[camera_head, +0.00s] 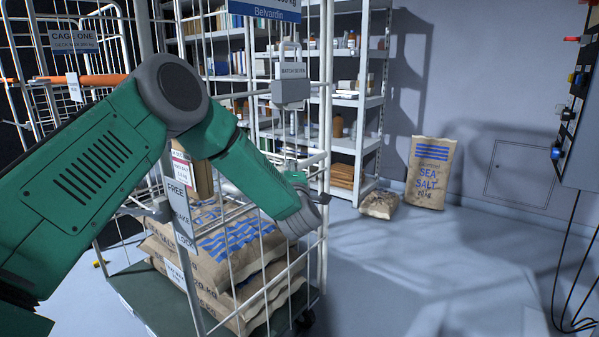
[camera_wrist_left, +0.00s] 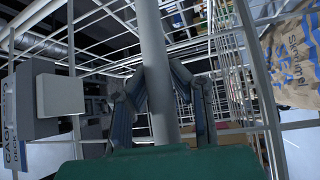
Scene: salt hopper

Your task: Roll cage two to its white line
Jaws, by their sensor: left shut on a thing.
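The near wire roll cage (camera_head: 325,110) stands in front of me with a green deck and several stacked salt sacks (camera_head: 235,250); its number is not readable, but the other cage is marked CAGE ONE. My left gripper (camera_head: 320,200) is at this cage's right upright, its fingers mostly hidden behind the wrist in the head view. In the left wrist view, the two fingers (camera_wrist_left: 160,108) close around a grey upright post (camera_wrist_left: 152,50). A tag reading FREE (camera_head: 178,200) hangs on the cage's near side. No white line shows clearly. My right gripper is out of view.
Cage one (camera_head: 75,42) stands at the far left with an orange bar. Shelving (camera_head: 345,145) stands behind the near cage. A sea salt sack (camera_head: 430,172) leans on the back wall with a smaller sack (camera_head: 380,204) beside it. Open floor (camera_head: 430,270) lies to the right; cables hang at the right edge.

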